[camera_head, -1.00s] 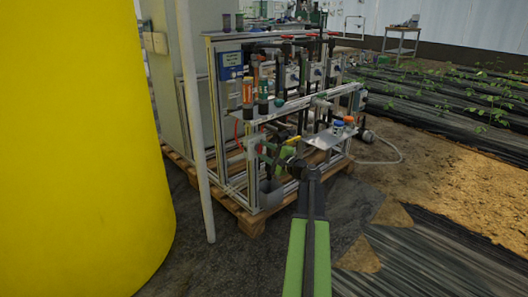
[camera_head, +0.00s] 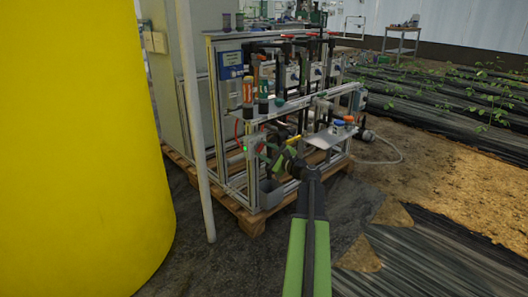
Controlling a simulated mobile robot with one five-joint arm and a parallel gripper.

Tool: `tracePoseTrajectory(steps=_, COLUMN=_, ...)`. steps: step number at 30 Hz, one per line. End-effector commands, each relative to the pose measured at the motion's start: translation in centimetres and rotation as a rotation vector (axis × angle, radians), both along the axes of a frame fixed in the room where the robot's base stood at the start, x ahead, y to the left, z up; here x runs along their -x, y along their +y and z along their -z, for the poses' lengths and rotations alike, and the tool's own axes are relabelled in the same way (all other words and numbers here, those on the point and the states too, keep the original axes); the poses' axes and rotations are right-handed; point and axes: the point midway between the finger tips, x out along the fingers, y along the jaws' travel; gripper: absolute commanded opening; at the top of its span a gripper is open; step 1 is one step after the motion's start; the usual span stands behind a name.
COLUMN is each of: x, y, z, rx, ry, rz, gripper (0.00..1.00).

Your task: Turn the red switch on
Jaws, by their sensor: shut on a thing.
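My gripper (camera_head: 266,157) is at the front left of the skid's frame, pointing left, with its green parts against a small pale box (camera_head: 251,147) on the frame. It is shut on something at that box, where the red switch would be. The switch itself is too small and too hidden by the fingers to make out. A small bright green spot (camera_head: 245,149) shows at the left of the box.
A white post (camera_head: 200,165) and a big yellow tank (camera_head: 75,150) stand to the left.

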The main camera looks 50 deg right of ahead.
Motion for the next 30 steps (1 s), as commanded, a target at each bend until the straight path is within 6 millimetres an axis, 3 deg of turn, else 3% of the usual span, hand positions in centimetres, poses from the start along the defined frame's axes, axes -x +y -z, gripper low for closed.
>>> tracePoseTrajectory(steps=8, x=0.1, y=0.0, z=0.1, rx=-0.001, ry=0.001, rz=0.0, gripper=0.0)
tracePoseTrajectory(steps=9, x=0.1, y=0.0, z=0.1, rx=-0.001, ry=0.001, rz=0.0, gripper=0.41)
tracePoseTrajectory(steps=14, x=0.1, y=0.0, z=0.0, rx=0.0, ry=0.001, rz=-0.001, gripper=0.6)
tracePoseTrajectory(steps=23, x=0.2, y=0.1, z=0.0, rx=0.0, ry=0.0, rz=0.0, gripper=0.6)
tracePoseTrajectory(steps=26, x=1.2, y=0.2, z=0.0, rx=0.0, ry=0.0, rz=0.0, gripper=0.6)
tracePoseTrajectory(steps=30, x=4.5, y=0.5, z=0.0, rx=0.0, ry=0.0, rz=0.003, gripper=0.6)
